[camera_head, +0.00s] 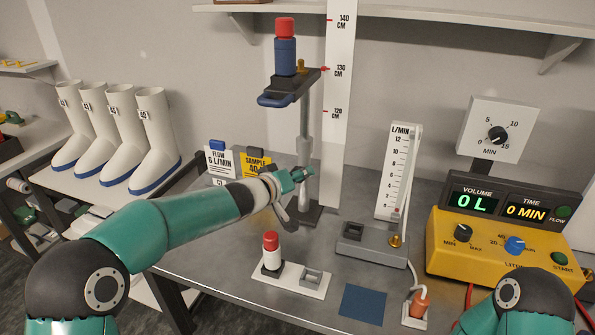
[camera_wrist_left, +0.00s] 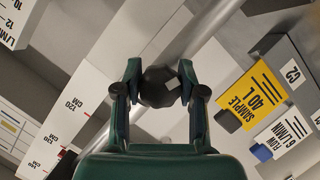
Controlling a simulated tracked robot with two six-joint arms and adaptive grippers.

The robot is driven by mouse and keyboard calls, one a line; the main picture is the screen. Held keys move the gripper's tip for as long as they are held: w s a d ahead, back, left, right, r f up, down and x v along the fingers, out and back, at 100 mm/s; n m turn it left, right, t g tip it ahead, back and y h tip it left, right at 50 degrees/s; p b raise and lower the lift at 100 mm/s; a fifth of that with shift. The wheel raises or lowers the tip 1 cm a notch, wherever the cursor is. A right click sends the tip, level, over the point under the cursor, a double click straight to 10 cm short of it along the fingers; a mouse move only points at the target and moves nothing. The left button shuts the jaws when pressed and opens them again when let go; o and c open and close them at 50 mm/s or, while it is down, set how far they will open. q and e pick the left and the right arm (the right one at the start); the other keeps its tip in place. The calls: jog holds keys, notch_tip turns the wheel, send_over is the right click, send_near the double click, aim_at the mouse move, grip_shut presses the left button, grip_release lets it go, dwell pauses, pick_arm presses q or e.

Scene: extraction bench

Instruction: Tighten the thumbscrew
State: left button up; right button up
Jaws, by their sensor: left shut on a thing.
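My left gripper (camera_head: 300,175) reaches in from the left to the pole (camera_head: 304,120) of a stand. In the left wrist view its two fingers (camera_wrist_left: 159,92) are shut on a dark round knob (camera_wrist_left: 158,85), which appears to be the thumbscrew, beside the grey pole (camera_wrist_left: 195,40). In the head view the knob is hidden by the gripper. The stand carries a dark blue platform (camera_head: 278,98) holding a blue cylinder with a red cap (camera_head: 285,48), level with about 130 cm on the white scale (camera_head: 339,110). My right gripper is out of view.
Yellow and white cards (camera_head: 256,166) stand behind my left wrist. In front are a red-and-white cylinder on a white holder (camera_head: 314,284) and a blue mat (camera_head: 362,304). A flow meter (camera_head: 398,170) and yellow pump (camera_head: 490,251) stand to the right. White boots (camera_head: 152,140) stand left.

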pick_arm(q)
jog(key=shift+a+f+m+y, duration=0.15)
jog(key=shift+f+m+y, duration=0.05)
jog(key=shift+m+y, duration=0.3)
jog(key=shift+m+y+b, duration=0.5)
jog(key=shift+m+b, duration=0.2)
jog(key=shift+b, duration=0.2)
jog(key=o, duration=1.2)
jog(key=shift+c, duration=0.2)
jog(key=shift+r, duration=0.1)
